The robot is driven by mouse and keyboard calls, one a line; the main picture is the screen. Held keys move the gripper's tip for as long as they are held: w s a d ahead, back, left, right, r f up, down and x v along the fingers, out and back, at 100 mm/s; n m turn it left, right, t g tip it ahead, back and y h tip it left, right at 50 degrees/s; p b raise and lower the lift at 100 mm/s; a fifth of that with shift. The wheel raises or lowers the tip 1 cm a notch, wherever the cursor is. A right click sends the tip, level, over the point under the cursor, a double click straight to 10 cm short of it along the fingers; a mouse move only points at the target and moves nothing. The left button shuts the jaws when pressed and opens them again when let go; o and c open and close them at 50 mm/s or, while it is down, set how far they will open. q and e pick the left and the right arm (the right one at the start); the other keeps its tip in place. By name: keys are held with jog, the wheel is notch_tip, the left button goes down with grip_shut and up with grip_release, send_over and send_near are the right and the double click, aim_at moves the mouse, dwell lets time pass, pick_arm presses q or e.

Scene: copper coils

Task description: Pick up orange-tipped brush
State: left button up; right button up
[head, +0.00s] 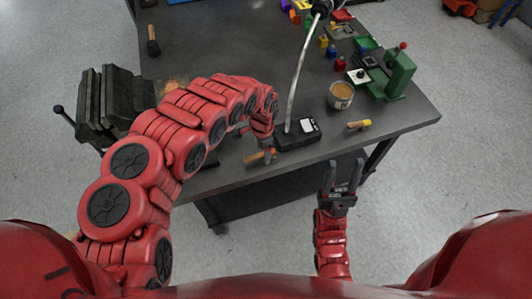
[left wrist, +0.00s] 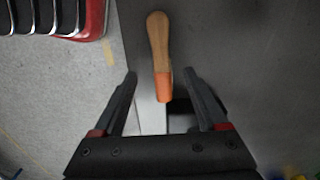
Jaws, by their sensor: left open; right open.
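The orange-tipped brush (left wrist: 159,45) has a wooden handle and an orange end, and lies near the table's front edge. In the left wrist view its orange end points between the fingers of my open left gripper (left wrist: 160,74). I cannot tell the height gap between them. In the head view the brush (head: 254,157) is partly hidden by my left gripper (head: 267,154), which is above it. My right gripper (head: 343,165) is open and empty, in front of the table edge.
A black box (head: 298,135) with a lamp stem lies just right of my left gripper. A yellow-tipped brush (head: 360,124), a tin (head: 340,95) and a green fixture (head: 399,75) stand further right. A black vise (head: 104,100) is at left. The table's middle (head: 220,50) is clear.

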pick_arm(q)
jog(key=shift+w+d+f+p, duration=0.15)
jog(key=shift+f+p, duration=0.15)
jog(key=shift+f, duration=1.45)
grip_shut()
